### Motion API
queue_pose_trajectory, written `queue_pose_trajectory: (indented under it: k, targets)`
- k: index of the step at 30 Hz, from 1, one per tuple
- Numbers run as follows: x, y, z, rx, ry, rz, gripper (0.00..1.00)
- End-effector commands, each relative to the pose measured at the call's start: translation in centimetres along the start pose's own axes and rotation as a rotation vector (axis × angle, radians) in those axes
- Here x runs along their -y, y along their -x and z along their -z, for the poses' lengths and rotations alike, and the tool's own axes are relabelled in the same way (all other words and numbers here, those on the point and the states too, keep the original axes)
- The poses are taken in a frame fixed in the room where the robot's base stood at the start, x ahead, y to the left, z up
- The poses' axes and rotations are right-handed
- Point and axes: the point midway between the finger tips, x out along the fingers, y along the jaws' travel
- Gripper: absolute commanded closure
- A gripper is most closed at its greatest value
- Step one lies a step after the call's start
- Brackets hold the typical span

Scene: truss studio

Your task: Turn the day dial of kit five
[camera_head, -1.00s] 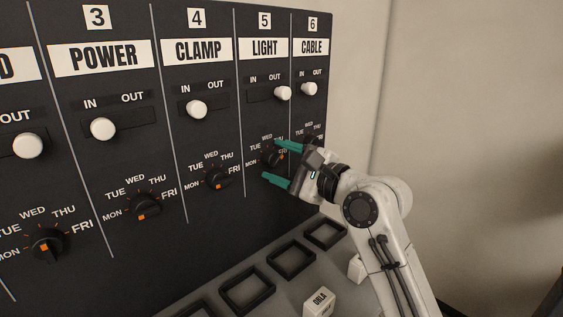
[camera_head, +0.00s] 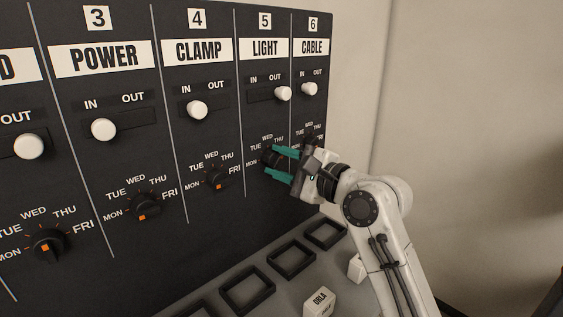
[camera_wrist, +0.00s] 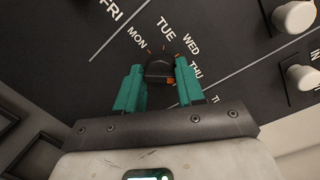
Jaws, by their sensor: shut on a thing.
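The day dial of kit five (camera_head: 270,157) is a black round knob under the LIGHT label (camera_head: 264,48), in the fifth column of the black panel. My gripper (camera_head: 278,163) reaches it from the right, its teal fingers on both sides of the knob. In the wrist view the dial (camera_wrist: 160,68) sits between the two fingers of my gripper (camera_wrist: 158,80), which are shut on it. An orange mark shows on its lower right edge, toward THU and FRI. The fingers hide part of the dial and its FRI label in the head view.
Kit five's white slider knob (camera_head: 283,93) sits at OUT above the dial. The kit four dial (camera_head: 216,179) is to the left, the kit six dial (camera_head: 311,139) close behind my gripper. Black square frames (camera_head: 291,259) and a white ORLA block (camera_head: 319,301) are on the ledge below.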

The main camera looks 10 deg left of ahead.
Motion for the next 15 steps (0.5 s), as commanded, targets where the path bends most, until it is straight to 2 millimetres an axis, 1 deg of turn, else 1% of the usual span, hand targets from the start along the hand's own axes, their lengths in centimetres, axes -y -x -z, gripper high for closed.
queue_pose_trajectory:
  k: [5, 15]
  targets:
    - [0.08, 0.0, -0.07, -0.007, 0.128, -0.012, 0.92]
    - [0.01, -0.01, -0.08, -0.027, 0.448, -0.04, 0.92]
